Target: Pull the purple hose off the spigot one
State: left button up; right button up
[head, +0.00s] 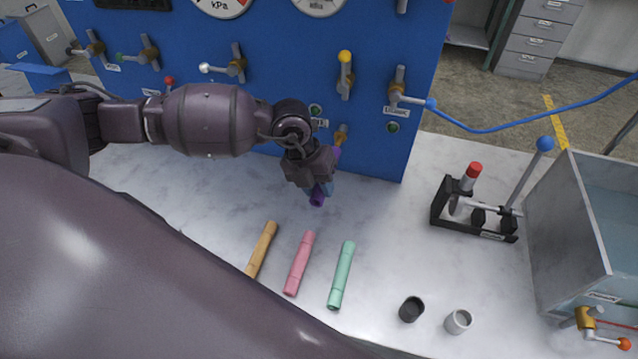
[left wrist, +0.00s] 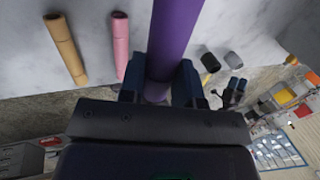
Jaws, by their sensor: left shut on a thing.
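The purple hose (head: 317,198) is a short tube in front of the blue panel. My left gripper (head: 312,180) is shut around it and hides its middle. Its upper end shows beside the gripper, just below a brass spigot (head: 341,134) on the panel. I cannot tell whether that end is still on the spigot. The left wrist view shows the purple hose (left wrist: 174,38) running up between the two dark blue fingers of the left gripper (left wrist: 168,85). My right gripper is not in view.
Orange (head: 262,248), pink (head: 299,263) and green (head: 342,274) tubes lie on the pale bench. A black cup (head: 411,309) and a grey cup (head: 458,321) stand right of them. A black rack (head: 470,228) and a grey tank (head: 577,225) are at right. Valves line the blue panel (head: 290,80).

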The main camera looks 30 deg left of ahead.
pick_arm(q)
jog(key=shift+r, duration=0.15)
jog(key=shift+r+p, duration=0.5)
jog(key=shift+r, duration=3.35)
